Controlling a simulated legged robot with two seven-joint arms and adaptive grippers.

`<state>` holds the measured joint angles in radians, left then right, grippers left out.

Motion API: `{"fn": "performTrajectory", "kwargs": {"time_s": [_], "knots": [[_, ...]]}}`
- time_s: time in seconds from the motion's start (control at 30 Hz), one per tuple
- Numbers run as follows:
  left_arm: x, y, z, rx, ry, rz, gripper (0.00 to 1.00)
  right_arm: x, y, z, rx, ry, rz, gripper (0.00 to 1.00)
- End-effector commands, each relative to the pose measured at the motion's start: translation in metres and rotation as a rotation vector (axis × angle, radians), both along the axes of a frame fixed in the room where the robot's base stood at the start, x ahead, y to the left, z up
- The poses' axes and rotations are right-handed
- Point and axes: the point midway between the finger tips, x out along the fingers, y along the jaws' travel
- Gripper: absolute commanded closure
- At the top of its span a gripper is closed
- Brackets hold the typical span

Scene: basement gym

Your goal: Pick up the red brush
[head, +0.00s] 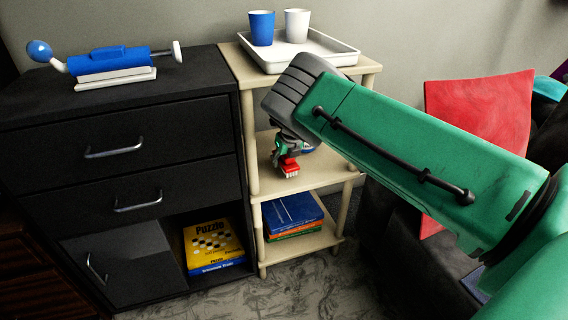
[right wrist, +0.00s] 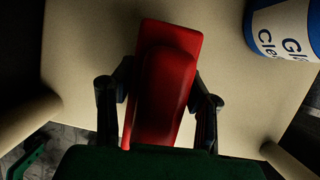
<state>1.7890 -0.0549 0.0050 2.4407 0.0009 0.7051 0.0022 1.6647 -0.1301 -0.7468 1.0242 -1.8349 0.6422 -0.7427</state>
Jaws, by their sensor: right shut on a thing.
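The red brush (right wrist: 165,85) lies between the two dark fingers of my right gripper (right wrist: 160,110) in the right wrist view. The gripper is shut on it, with a finger on each side. In the head view the brush (head: 290,171) shows red with pale bristles pointing down, at the middle shelf of the beige rack. My right gripper (head: 286,150) is small there and partly hidden by my green right arm. I cannot tell if the brush touches the shelf. My left gripper is not in view.
The beige shelf rack (head: 250,140) has posts close around the gripper. A blue-and-white container (right wrist: 283,28) stands near the brush. A white tray (head: 340,58) with two cups is above; books (head: 293,212) are below. A black cabinet (head: 120,120) stands left.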

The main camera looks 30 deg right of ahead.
Motion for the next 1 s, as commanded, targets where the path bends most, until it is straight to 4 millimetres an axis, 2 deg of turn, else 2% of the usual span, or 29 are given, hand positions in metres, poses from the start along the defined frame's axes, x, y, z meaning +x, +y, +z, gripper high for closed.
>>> {"fn": "performTrajectory", "kwargs": {"time_s": [0.03, 0.07, 0.27, 0.47, 0.7, 0.83, 1.0], "knots": [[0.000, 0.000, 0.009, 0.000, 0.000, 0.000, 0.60, 0.001, 0.001, 0.015, -0.002, -0.003, 0.001, 0.92], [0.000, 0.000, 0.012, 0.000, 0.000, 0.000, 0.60, 0.001, 0.001, 0.020, -0.003, -0.004, 0.002, 0.92], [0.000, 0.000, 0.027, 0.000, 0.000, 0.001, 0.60, -0.040, 0.006, 0.017, 0.005, 0.001, -0.007, 0.92], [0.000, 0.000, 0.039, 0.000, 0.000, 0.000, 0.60, -0.095, 0.014, 0.016, 0.005, 0.004, -0.009, 0.92], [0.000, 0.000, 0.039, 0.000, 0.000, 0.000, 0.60, -0.144, 0.022, 0.012, 0.002, 0.003, -0.001, 0.92], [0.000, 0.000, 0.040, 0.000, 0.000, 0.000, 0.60, -0.163, 0.025, 0.012, 0.000, 0.004, 0.001, 0.92], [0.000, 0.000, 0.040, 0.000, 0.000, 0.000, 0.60, -0.176, 0.026, 0.012, 0.001, 0.001, 0.001, 0.92]]}}
